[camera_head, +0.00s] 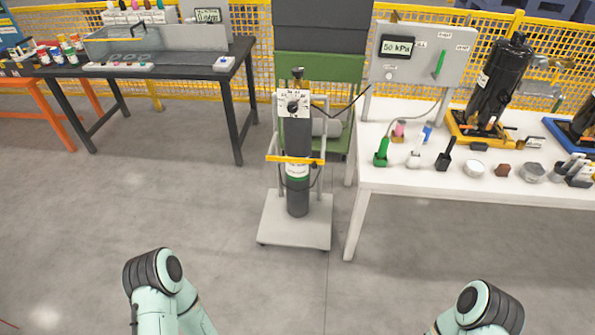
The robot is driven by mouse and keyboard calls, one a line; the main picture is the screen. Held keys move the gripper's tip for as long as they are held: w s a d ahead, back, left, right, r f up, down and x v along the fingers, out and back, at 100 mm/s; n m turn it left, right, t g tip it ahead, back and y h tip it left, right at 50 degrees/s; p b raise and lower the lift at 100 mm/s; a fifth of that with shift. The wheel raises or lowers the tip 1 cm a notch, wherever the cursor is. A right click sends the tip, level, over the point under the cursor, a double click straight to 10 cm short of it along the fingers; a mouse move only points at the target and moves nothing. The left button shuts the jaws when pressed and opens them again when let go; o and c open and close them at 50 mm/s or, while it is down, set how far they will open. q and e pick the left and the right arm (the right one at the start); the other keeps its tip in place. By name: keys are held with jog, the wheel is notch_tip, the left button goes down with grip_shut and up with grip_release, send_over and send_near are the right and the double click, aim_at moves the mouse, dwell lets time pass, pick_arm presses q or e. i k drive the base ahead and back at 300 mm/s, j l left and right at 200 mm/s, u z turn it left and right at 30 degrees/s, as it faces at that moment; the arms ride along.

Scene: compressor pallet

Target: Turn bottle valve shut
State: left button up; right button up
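A dark gas bottle (298,190) stands upright on a grey wheeled cart (266,225) in the middle of the view. A yellow strap (296,159) crosses it. A dark knob, which looks like the bottle valve (298,73), sits at the top above a white panel with a round dial (293,106). I cannot tell whether the valve is open or shut. Only my pale green arm links show at the bottom left and bottom right, well short of the cart. Neither gripper is in view.
A white table (420,181) with small tools, a 50 kPa panel (421,50) and a black compressor (500,80) stands right of the cart. A dark workbench (172,73) stands left. A yellow mesh fence (255,40) runs behind. Floor before the cart is clear.

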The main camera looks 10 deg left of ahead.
aim_at(298, 72)
jog(key=i+j+u, duration=0.25)
jog(key=j+u, duration=0.2)
jog(key=i+j+u, duration=0.25)
jog(key=u, duration=0.15)
jog(key=i+j+u, duration=0.15)
jog(key=i+u, duration=0.3)
jog(key=i+j+u, duration=0.3)
jog(key=i, duration=0.35)
jog(key=i+j+u, duration=0.1)
jog(key=i+u, duration=0.2)
jog(key=i, duration=0.4)
jog(key=i+l+z, duration=0.1)
jog(key=i+z, duration=1)
jog(key=z, duration=0.2)
jog(key=i+z, duration=0.2)
jog(key=z, duration=0.2)
jog(key=i+z, duration=0.45)
jog(key=z, duration=0.3)
jog(key=i+j+z, duration=0.2)
jog(key=z, duration=0.15)
